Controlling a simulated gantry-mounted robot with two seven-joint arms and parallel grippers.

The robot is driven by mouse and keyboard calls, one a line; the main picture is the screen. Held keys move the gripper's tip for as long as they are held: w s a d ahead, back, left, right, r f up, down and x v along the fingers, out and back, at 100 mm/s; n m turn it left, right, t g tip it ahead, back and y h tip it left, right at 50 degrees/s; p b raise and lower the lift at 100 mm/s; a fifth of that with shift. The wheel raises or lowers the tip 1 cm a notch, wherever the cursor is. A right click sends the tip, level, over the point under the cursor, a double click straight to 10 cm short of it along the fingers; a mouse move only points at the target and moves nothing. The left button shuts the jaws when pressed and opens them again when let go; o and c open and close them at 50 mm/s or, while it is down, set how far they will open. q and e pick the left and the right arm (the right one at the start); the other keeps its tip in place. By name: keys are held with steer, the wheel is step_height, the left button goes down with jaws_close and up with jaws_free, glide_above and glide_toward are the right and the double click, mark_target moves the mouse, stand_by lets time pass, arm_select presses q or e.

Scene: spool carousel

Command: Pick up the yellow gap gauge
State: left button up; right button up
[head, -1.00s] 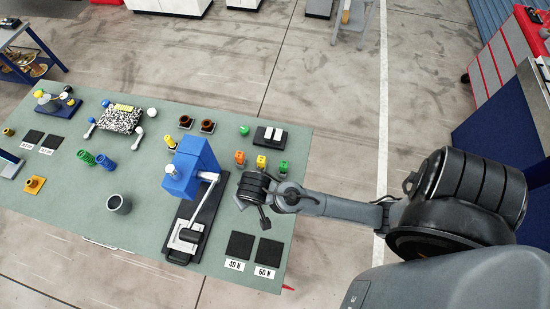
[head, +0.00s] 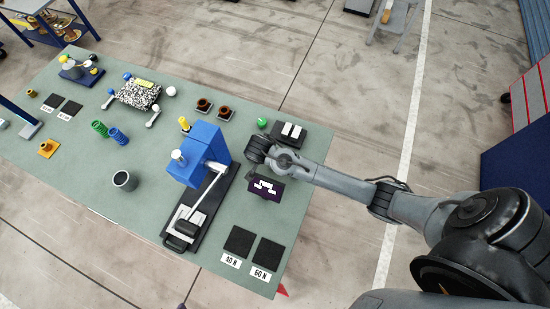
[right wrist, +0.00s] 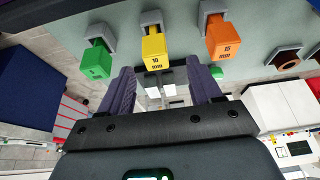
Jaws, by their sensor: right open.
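The yellow gap gauge (right wrist: 154,52), marked 10, shows in the right wrist view with its end in a grey holder (right wrist: 151,19). It lies beyond my right gripper (right wrist: 161,80), roughly in line with the space between the two purple fingers. The fingers are open with nothing held, and the gauge looks apart from them. In the head view my right gripper (head: 266,188) is over the table's right part, and with the arm it hides the gauges. My left gripper is not in view.
A green gauge (right wrist: 95,62) and an orange gauge (right wrist: 224,39) flank the yellow one closely, each in its own holder. A blue press (head: 199,155) stands left of my right gripper. Two dark pads (head: 239,241) marked 40 N and 60 N lie nearer the front.

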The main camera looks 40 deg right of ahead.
steer(key=shift+d+p+x, duration=0.15)
steer(key=shift+p+x, duration=0.15)
steer(key=shift+x, duration=1)
steer(key=shift+d+p+x, duration=0.1)
steer(key=shift+p+x, duration=0.15)
steer(key=shift+x, duration=1.1)
steer(key=shift+s+r, duration=0.15)
steer(key=shift+s, duration=0.05)
steer(key=c, duration=0.9)
